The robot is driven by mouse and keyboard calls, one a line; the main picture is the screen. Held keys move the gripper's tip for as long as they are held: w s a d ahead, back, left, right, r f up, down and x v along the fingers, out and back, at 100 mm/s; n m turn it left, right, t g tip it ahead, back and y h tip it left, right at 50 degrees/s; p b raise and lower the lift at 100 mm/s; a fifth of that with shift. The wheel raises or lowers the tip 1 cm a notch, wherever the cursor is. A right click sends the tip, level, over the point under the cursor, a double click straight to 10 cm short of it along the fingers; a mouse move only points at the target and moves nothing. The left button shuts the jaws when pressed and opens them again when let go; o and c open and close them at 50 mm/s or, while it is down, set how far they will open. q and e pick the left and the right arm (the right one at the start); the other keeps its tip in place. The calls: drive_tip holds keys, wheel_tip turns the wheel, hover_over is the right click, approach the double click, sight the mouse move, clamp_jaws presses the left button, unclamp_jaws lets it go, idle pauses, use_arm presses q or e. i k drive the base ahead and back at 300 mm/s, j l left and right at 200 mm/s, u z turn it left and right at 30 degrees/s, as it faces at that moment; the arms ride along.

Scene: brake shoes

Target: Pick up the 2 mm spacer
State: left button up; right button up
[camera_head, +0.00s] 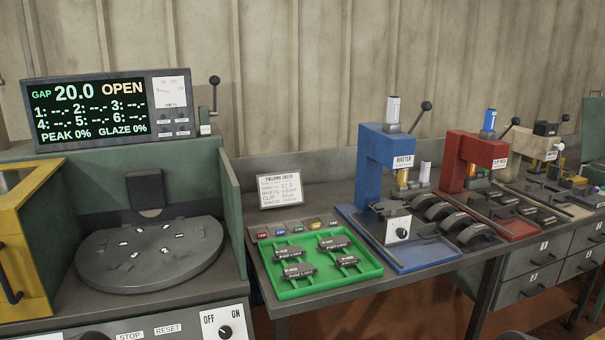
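I cannot pick out the 2 mm spacer for certain, because no size marking is readable. A row of small coloured pieces lies in a narrow grey holder behind the green tray: a red piece (263,234), a blue piece (280,232), a green piece (297,229) and a yellow piece (315,226), with one more at the right end. Whether these are spacers is too small to tell. Neither my left nor my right gripper shows in the head view.
The green tray (318,287) holds several dark labelled parts. A sign (280,191) stands behind the row. A blue riveter (385,160) and a red press (470,160) stand to the right. At left are a round dark plate (150,275) and a display (88,112).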

sight(278, 227)
drive_tip(key=u, duration=1.95)
drive_tip(key=z, duration=1.8)
drive_tip(key=i+l, duration=0.1)
drive_tip(key=l, duration=0.35)
drive_tip(key=i+l, duration=0.1)
drive_tip(key=l, duration=0.4)
drive_tip(key=i+l, duration=0.1)
drive_tip(key=l, duration=0.35)
drive_tip(key=i+l+z, duration=0.1)
drive_tip(key=l, duration=0.4)
